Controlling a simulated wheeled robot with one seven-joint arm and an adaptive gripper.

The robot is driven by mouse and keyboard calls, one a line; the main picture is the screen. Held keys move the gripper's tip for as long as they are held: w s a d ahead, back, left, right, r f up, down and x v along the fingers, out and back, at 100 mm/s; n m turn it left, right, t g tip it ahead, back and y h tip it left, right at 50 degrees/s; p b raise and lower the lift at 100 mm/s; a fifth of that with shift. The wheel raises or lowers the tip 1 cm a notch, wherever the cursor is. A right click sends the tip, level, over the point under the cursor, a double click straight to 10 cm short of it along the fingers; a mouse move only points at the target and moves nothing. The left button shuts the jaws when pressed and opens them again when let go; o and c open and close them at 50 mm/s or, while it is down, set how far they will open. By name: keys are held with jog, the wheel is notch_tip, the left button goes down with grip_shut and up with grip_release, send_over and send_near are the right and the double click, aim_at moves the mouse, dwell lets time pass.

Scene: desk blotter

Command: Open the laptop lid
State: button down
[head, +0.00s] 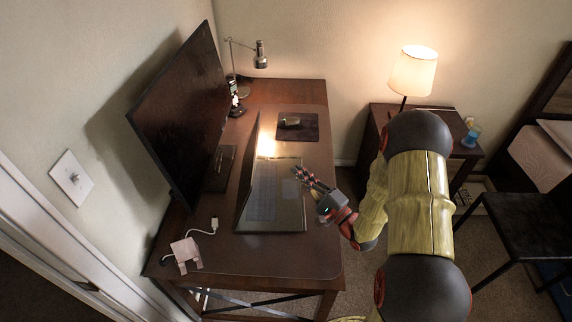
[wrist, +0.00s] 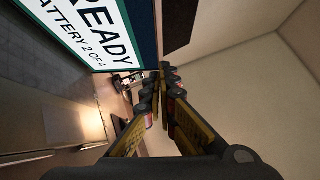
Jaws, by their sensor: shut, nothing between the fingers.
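The laptop (head: 268,205) sits on the desk with its lid (head: 247,180) raised, standing steeply at the left side of the keyboard base. The base shows its keys and a touchpad (head: 290,188). In the wrist view the lit laptop screen (wrist: 85,30) fills the upper left and reads "READY" and "BATTERY 2 OF 4". My gripper (head: 300,177) is over the right part of the base, apart from the lid. Its fingers are together with nothing between them, and their tips (wrist: 163,75) show at the middle of the wrist view.
A large monitor (head: 180,115) stands left of the laptop. A mouse (head: 290,122) lies on a dark mat (head: 311,131) behind it. A desk lamp (head: 260,55) stands at the back. The desk's front right (head: 310,262) is clear.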

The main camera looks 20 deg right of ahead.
aim_at(255, 147)
jog(key=s+a+b+x, duration=0.1)
jog(key=a+b+x, duration=0.1)
jog(key=x, duration=0.9)
jog(key=shift+w+a+r+b, duration=0.15)
jog(key=shift+a+r+b, duration=0.3)
jog(key=shift+b, duration=0.2)
jog(key=shift+n+g, duration=0.9)
jog(key=a+p, duration=0.1)
jog(key=w+a+r+p, duration=0.1)
jog(key=p, duration=0.1)
jog(key=a+r+p, duration=0.1)
jog(key=a, duration=0.1)
jog(key=shift+w+r+p, duration=0.2)
jog(key=shift+r+p, duration=0.05)
jog(key=shift+p, duration=0.1)
jog(key=shift+w+a+n+p, duration=0.2)
jog(key=shift+a+n+p, duration=0.15)
jog(key=shift+a, duration=0.2)
jog(key=shift+f, duration=0.1)
